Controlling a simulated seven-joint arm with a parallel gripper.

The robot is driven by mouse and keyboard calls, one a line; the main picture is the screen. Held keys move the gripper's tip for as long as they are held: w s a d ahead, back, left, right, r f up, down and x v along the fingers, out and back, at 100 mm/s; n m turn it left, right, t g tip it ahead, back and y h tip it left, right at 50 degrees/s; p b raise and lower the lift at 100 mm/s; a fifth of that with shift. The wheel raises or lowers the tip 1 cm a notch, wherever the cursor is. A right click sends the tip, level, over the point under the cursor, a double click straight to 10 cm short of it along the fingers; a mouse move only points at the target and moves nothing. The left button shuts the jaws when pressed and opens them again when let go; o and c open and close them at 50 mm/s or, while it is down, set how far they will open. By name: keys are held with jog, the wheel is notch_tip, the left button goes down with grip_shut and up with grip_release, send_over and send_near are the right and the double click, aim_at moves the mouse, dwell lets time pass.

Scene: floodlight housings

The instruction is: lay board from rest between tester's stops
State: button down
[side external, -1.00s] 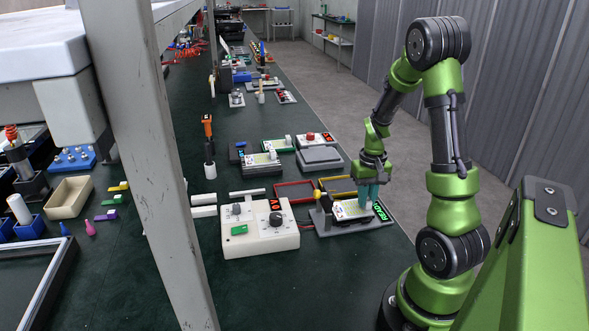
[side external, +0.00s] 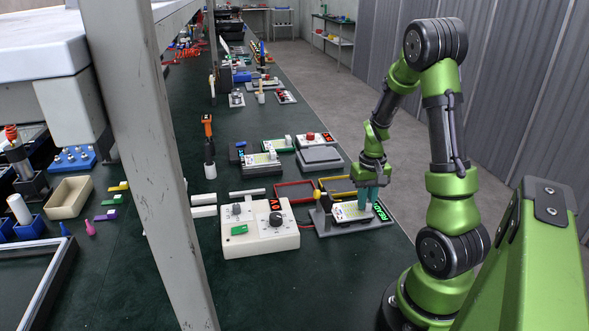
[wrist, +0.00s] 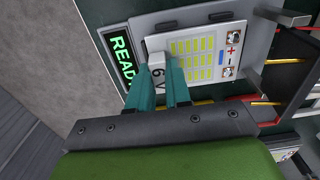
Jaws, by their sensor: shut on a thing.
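The board (wrist: 205,62), white with rows of yellow cells and plus and minus pads, has a grey block marked "6 V" (wrist: 157,72) at one end. My gripper (wrist: 166,84) has its teal fingers shut on that block. In the side view my gripper (side external: 368,196) holds the board (side external: 348,212) over the grey tester (side external: 345,232). In the wrist view the tester (wrist: 148,22) has two dark stops (wrist: 220,16) along the board's far edge. I cannot tell whether the board rests on the tester's bed. The near edge is partly hidden by my gripper.
A green "READY" display (wrist: 122,58) is beside the board.

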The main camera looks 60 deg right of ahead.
jog(key=shift+f, duration=0.4)
jog(key=c, duration=1)
grip_release()
jog(key=shift+r, duration=0.1)
notch_tip(320, 180, up, 17)
jog(key=a+r+n+t, duration=0.1)
jog(key=a+t, duration=0.1)
jog(key=a, duration=0.7)
jog(key=a+r+n+t+y, duration=0.1)
jog(key=a+r+n+t, duration=0.1)
jog(key=a, duration=0.7)
jog(key=w+a+r+n+t+y, duration=0.1)
jog(key=a+n+t, duration=0.1)
jog(key=a, duration=0.8)
jog(key=shift+a+r+t, duration=0.1)
jog(key=shift+r+t, duration=0.2)
jog(key=shift+t, duration=0.3)
